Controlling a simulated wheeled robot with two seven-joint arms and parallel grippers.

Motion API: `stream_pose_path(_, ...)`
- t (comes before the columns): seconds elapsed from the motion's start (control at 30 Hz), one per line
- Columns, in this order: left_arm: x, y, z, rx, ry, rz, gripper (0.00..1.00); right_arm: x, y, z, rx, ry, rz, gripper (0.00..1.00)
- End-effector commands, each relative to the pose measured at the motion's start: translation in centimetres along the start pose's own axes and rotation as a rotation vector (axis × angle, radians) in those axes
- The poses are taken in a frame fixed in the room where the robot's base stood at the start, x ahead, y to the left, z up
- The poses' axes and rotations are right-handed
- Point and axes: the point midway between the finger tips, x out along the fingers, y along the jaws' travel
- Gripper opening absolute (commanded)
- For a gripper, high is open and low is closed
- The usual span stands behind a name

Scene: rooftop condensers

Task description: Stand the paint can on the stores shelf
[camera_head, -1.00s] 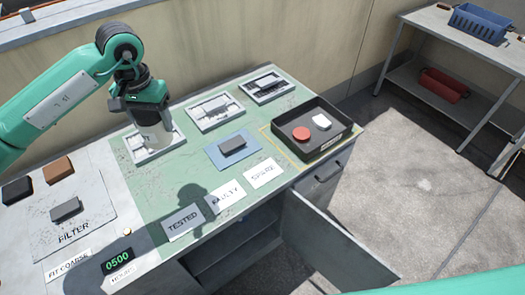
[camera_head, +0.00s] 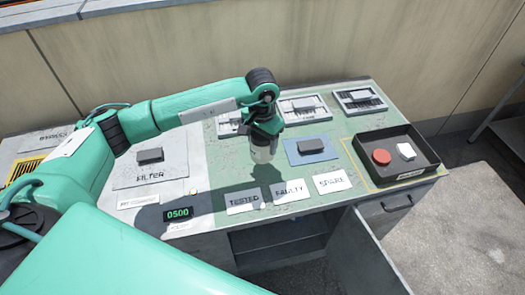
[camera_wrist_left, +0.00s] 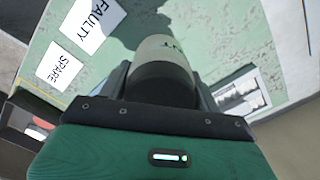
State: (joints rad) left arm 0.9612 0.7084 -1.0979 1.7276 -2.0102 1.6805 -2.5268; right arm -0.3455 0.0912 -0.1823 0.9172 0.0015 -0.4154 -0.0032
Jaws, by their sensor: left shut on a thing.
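The paint can (camera_head: 262,151) is a pale cylinder with a dark end band. It hangs upright or nearly so above the green bench top, with its shadow in front of it. My left gripper (camera_head: 264,138) is shut on it from above. My right gripper is out of view. A grey piece of furniture, perhaps the stores shelf (camera_head: 508,128), is cut off at the right edge; I cannot read a label on it.
The bench holds a black tray (camera_head: 428,168) with a red and a white piece, a blue pad (camera_head: 296,158) with a grey block, and label cards (camera_head: 332,182). An open cabinet door (camera_head: 365,255) juts out at the front. Bare floor (camera_head: 460,235) lies to the right.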

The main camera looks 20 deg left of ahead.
Motion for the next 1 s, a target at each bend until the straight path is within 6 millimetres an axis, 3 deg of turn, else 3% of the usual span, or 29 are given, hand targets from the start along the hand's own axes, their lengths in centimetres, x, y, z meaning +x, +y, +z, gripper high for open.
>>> stream_pose_path(0.27, 2.2, 0.0, 0.0, -0.001, 0.000, 0.000, 0.30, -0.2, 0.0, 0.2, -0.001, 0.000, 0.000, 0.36)
stream_pose_path(0.5, 5.5, 0.1, 0.0, -0.001, 0.000, 0.001, 0.30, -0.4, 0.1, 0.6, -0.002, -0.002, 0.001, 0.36)
stream_pose_path(0.93, 6.2, 0.0, -0.1, 0.000, 0.002, 0.000, 0.30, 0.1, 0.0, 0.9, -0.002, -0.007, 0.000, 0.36)
stream_pose_path(0.97, 6.2, 0.0, 0.0, 0.000, 0.001, 0.000, 0.68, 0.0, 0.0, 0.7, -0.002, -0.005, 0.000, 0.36)
stream_pose_path(1.0, 6.2, 0.0, 0.0, 0.000, 0.001, 0.000, 0.75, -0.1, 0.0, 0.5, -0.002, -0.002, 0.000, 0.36)
